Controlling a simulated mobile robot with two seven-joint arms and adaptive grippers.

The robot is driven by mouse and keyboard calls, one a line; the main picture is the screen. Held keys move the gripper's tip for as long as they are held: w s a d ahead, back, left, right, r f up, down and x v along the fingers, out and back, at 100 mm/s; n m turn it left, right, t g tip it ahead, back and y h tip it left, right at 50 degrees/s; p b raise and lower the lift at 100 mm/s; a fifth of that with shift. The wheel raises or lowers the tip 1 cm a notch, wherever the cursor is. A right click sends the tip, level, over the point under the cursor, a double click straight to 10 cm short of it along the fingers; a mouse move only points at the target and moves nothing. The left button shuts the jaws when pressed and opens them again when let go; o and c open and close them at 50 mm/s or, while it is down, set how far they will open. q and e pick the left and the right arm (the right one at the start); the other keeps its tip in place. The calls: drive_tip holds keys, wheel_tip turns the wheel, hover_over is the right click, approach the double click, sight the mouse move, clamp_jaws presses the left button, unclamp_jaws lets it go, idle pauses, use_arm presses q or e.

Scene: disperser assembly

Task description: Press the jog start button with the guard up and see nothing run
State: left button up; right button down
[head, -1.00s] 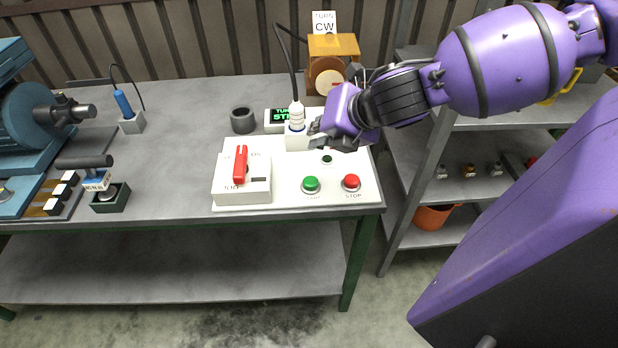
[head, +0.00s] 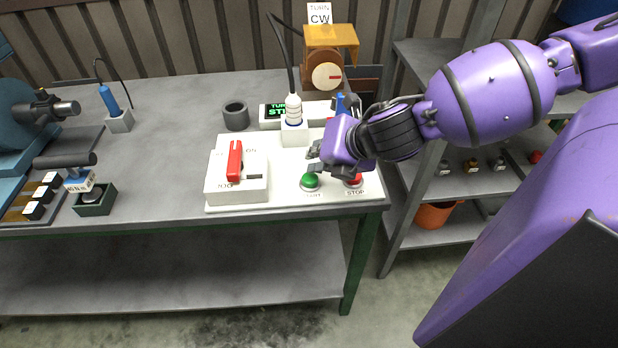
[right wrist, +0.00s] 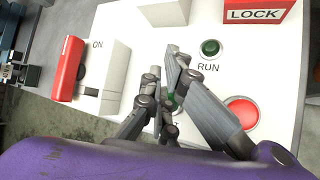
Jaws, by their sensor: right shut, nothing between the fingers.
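The green start button (head: 310,182) sits at the front of the white control panel (head: 280,198), left of the red stop button (head: 352,181). My right gripper (head: 314,160) is shut and empty, its fingertips just above and behind the start button. In the right wrist view the fingers (right wrist: 172,92) hide most of that button; contact cannot be told. The dark green RUN lamp (right wrist: 210,47) looks unlit. The orange guard (head: 331,37) stands above a pale disc (head: 327,76) with a red mark, leaving its face exposed. My left gripper is out of view.
A red switch handle (head: 235,160) stands on a white box at the panel's left. A cabled white plug (head: 293,108) and a lit green display (head: 278,111) are behind. A dark ring (head: 236,115) stands left of them. The bench middle is clear.

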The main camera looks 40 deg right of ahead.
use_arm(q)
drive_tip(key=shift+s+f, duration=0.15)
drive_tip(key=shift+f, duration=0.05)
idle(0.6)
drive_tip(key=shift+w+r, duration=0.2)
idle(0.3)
use_arm(e)
drive_tip(key=shift+f, duration=0.1)
drive_tip(key=shift+f, duration=0.4)
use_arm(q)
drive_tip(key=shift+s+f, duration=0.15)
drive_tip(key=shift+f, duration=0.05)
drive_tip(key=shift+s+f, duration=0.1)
